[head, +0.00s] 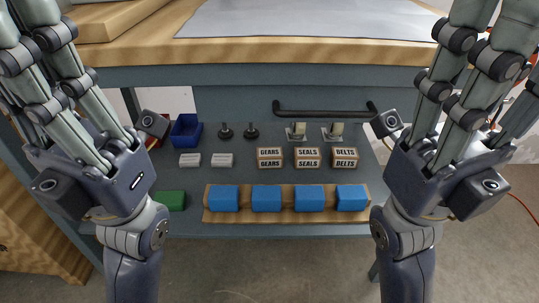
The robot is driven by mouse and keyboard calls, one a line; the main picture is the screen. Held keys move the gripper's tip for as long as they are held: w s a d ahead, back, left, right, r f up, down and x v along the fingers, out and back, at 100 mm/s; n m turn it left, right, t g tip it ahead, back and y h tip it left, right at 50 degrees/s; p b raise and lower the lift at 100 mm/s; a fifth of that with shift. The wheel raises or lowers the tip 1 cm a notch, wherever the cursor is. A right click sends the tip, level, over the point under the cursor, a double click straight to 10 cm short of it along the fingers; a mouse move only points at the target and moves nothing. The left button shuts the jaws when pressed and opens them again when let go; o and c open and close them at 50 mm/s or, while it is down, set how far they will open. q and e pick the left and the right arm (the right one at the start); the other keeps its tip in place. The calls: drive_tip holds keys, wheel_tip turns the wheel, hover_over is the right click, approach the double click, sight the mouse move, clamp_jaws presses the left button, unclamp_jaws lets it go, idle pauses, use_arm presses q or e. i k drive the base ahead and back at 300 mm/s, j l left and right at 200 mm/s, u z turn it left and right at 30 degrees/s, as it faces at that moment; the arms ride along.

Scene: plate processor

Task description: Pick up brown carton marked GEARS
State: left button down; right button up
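The brown carton marked GEARS (269,158) stands on the blue-grey lower shelf (305,229), near its middle. It is the leftmost of three similar cartons in a row, with the SEALS carton (307,158) and the BELTS carton (340,158) to its right. My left gripper (40,60) is at the left side, well away from the carton, with its fingers spread and nothing seen between them. My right gripper (488,45) is at the right side, also spread and apart from the carton. Some fingertips are cut off by the picture's top edge.
A wooden board (287,217) with several blue blocks (266,198) lies in front of the cartons. Behind them are metal parts (296,132), black knobs (225,132) and a dark handle bar (325,111). A blue bin (186,130) and green block (171,201) are left. The wooden worktop (270,50) overhangs behind.

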sight(267, 157)
drive_tip(key=l+u, duration=0.35)
drive_tip(key=k+l+u, duration=0.15)
drive_tip(key=l+u, duration=0.25)
drive_tip(key=k+l+u, duration=0.15)
drive_tip(key=u, duration=0.2)
drive_tip(key=k+l, duration=0.05)
drive_tip(key=l, duration=0.05)
